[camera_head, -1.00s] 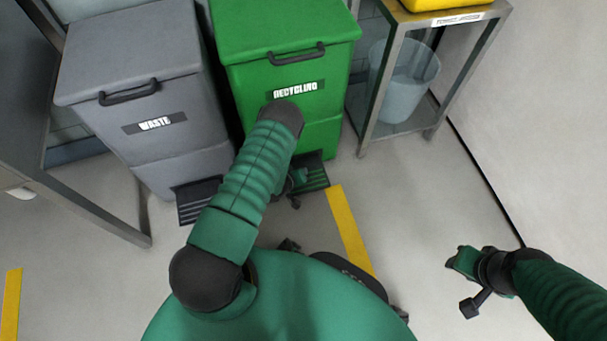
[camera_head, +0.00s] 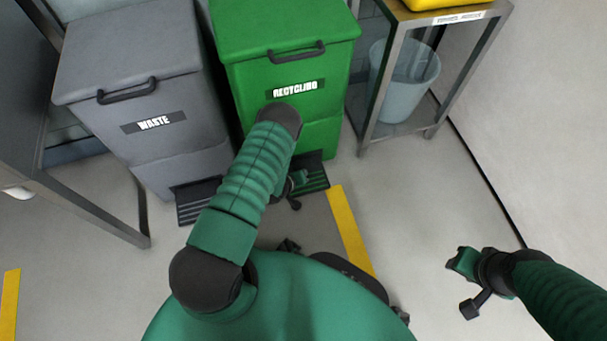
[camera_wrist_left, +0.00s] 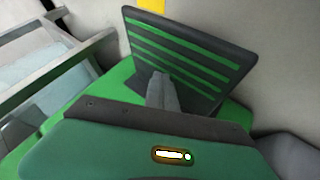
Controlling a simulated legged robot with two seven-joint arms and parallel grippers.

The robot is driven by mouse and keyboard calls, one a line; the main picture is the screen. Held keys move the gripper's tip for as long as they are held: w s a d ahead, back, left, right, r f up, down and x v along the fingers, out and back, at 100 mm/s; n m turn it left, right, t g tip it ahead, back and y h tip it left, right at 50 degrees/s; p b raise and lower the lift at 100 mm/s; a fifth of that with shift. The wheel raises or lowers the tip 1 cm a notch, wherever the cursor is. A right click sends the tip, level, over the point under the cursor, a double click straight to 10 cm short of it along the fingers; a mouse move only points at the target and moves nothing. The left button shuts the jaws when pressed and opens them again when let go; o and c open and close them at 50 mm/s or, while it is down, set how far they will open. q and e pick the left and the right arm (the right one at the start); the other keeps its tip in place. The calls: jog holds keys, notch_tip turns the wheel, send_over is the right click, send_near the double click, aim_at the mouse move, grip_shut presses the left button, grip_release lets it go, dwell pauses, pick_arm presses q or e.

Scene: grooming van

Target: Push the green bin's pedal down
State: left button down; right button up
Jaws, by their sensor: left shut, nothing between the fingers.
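The green bin (camera_head: 290,87), labelled RECYCLING, stands at the top centre of the head view. Its pedal (camera_head: 317,176), a dark plate with green stripes, sticks out low at its front. In the left wrist view the pedal (camera_wrist_left: 205,50) fills the upper middle. My left gripper (camera_head: 299,179) is at the pedal, partly hidden behind my forearm. In the wrist view its shut, empty fingers (camera_wrist_left: 161,88) overlap the pedal's lower part; I cannot tell whether they touch it. My right gripper (camera_head: 461,262) is over bare floor at the right; its jaw opening is unclear.
A grey WASTE bin (camera_head: 130,75) with its own pedal (camera_head: 196,202) stands close on the left. A metal rack (camera_head: 366,125) holding a pale bucket (camera_head: 402,85) stands to the right. A yellow floor stripe (camera_head: 350,232) runs below the green bin. The floor at right is clear.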

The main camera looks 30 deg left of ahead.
pick_arm(q)
jog(key=shift+d+f, duration=0.1)
jog(key=shift+f, duration=0.4)
dwell(0.5)
jog(key=shift+r+p, duration=1.45)
jog(key=shift+r, duration=0.2)
notch_tip(320, 180, up, 5)
jog(key=p, duration=0.4)
jog(key=shift+p, duration=0.35)
